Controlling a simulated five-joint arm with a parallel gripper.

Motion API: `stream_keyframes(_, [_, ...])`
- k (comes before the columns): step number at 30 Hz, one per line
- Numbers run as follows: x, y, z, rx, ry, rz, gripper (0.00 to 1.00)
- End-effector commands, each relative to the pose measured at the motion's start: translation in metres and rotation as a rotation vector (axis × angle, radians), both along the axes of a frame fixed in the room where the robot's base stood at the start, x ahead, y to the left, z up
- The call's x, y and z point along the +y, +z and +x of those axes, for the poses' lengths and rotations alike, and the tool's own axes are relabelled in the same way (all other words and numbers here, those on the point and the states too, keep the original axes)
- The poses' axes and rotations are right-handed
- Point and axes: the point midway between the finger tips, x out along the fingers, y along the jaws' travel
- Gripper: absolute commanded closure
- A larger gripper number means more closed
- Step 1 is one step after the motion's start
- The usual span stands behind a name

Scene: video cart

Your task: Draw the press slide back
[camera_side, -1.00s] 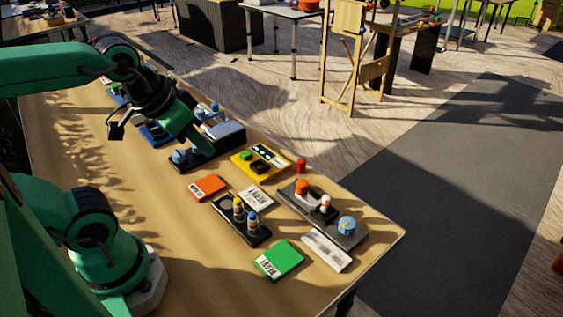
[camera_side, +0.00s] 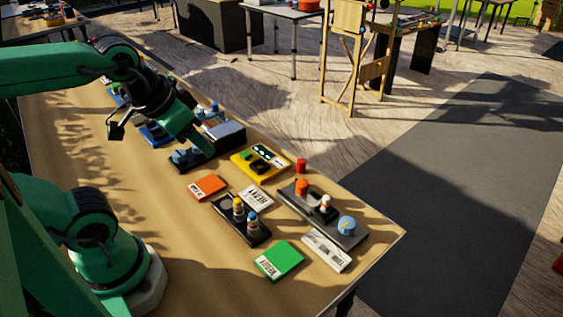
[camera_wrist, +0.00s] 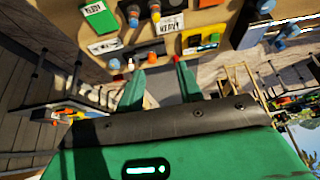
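A dark device with a grey block (camera_side: 227,132) and blue knobs (camera_side: 180,156) stands on the table near my gripper; I take it for the press, but its slide is not clearly distinguishable. In the wrist view part of this dark device (camera_wrist: 250,22) and its blue knobs show at the upper right. My gripper (camera_side: 203,148) hangs at the device in the side view, its green finger covering part of it. Whether it touches is unclear. In the wrist view my gripper (camera_wrist: 161,82) has its two fingers apart, with nothing between them.
A yellow panel (camera_side: 252,172), an orange card (camera_side: 209,187), a black base with knobs (camera_side: 235,228), a grey base with an orange knob (camera_side: 345,239), a green card (camera_side: 279,261) and white cards lie nearer the table's right end. Bare tabletop (camera_side: 150,190) lies between my base and these.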

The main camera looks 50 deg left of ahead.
Motion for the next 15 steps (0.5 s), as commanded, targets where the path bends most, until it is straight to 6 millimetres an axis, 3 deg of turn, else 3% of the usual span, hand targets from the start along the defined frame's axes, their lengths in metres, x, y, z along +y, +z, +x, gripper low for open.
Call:
stream_keyframes(4, [0.0,0.0,0.0,0.0,0.0,0.0,0.64])
stream_keyframes(7, [0.0,0.0,0.0,0.0,0.0,0.0,0.5])
stream_keyframes(15, [-0.002,0.002,0.011,0.027,-0.013,0.003,0.5])
